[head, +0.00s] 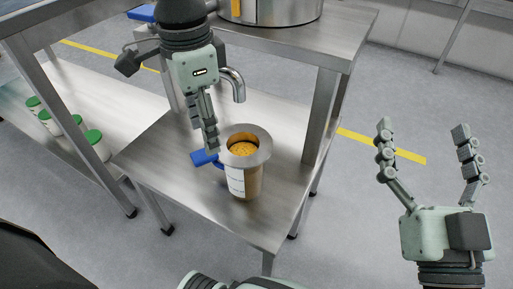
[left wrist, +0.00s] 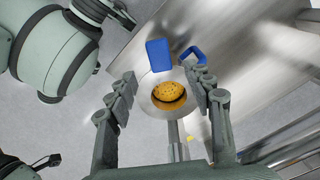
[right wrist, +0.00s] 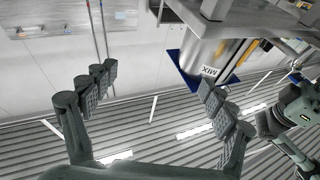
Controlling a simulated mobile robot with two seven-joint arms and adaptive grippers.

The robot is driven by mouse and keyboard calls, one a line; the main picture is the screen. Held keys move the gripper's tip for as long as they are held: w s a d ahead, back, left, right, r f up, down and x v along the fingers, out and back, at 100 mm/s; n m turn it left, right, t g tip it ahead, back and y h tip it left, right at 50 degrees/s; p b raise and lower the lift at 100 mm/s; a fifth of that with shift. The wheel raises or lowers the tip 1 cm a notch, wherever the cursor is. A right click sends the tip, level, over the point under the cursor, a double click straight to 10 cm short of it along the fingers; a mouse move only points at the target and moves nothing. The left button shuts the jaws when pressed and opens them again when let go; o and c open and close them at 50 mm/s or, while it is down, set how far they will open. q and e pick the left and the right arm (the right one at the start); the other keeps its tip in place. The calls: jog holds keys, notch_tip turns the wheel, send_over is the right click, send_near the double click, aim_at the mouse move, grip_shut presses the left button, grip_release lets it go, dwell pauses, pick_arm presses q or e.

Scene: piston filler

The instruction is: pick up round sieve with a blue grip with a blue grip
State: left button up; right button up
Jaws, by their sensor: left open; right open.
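The round sieve (head: 262,146) is a grey metal ring with a flat blue grip (head: 204,157). It appears to rest on top of a pale labelled container (head: 246,182) on the lower steel shelf, with orange-yellow contents showing through its opening. The left wrist view shows the sieve's ring (left wrist: 150,104) between the fingers and its blue grip (left wrist: 158,55) beyond them. My left gripper (head: 207,128) is open, pointing down just above the grip and the ring's left side; contact cannot be told. My right gripper (head: 422,132) is open and empty, off to the right over the floor.
A curved metal spout (head: 236,84) hangs behind the container. A steel table leg (head: 322,115) stands close to its right. Several green-lidded jars (head: 93,137) stand on another shelf at left. The lower shelf (head: 165,165) is bare left of the container.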

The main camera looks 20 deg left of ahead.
aim_at(233, 151)
pick_arm(q)
notch_tip(233, 151, down, 3)
jog(key=shift+s+r+b, duration=0.1)
jog(key=shift+s+b, duration=0.05)
jog(key=shift+b, duration=0.25)
notch_tip(233, 151, down, 4)
jog(key=shift+a+r+b, duration=0.1)
jog(key=shift+r+b, duration=0.05)
jog(key=shift+b, duration=0.65)
jog(key=shift+f, duration=0.4)
pick_arm(e)
jog(key=s+d+r+t+y, duration=0.1)
jog(key=s+d+r+t, duration=0.1)
jog(key=r+t, duration=0.3)
jog(key=shift+s+r, duration=0.4)
jog(key=shift+s, duration=0.25)
pick_arm(q)
jog(key=shift+c, duration=0.5)
grip_shut()
